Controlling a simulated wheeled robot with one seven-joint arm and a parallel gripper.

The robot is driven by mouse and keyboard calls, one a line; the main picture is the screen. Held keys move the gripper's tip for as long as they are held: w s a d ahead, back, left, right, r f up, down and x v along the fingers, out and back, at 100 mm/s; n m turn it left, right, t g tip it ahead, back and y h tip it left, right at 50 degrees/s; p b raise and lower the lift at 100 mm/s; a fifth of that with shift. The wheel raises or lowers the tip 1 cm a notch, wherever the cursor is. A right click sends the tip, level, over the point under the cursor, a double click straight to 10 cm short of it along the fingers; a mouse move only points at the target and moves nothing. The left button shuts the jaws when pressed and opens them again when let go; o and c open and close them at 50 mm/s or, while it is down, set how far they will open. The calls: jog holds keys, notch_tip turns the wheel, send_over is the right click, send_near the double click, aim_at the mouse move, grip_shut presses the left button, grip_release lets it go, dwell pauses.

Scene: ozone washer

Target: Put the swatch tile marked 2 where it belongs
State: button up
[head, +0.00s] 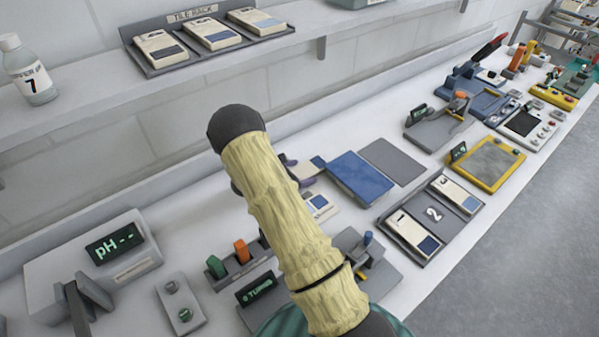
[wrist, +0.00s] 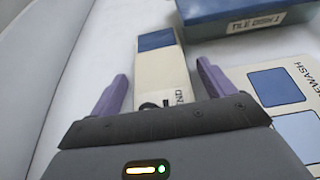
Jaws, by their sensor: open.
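My gripper (wrist: 162,75) is open, its two purple fingers on either side of a cream tile (wrist: 163,62) with a dark blue end. Gaps show between the tile and both fingers. The tile's lettering is partly hidden by my gripper, so its number cannot be read. In the head view my arm hides most of the gripper; the tile's blue end (head: 318,162) shows just past it. A grey tray (head: 418,258) at the right has tiles in slots 1 (head: 412,233) and 3 (head: 457,193). Its middle slot, marked 2 (head: 434,214), is bare.
A blue block (head: 361,177) lies right of the tile, and a printed card with blue squares (wrist: 280,88) lies close to my right finger. A tile rack (head: 150,65) with three tiles stands on the shelf. A pH meter (head: 95,262) and colored switches (head: 240,250) stand left.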

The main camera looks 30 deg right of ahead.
jog(key=shift+r, duration=0.1)
jog(key=shift+a+r, duration=0.15)
jog(key=p+v, duration=0.3)
jog(key=v, duration=0.8)
jog(key=shift+s+a+r+p, duration=0.1)
jog(key=shift+a+p, duration=0.2)
jog(key=shift+a, duration=0.05)
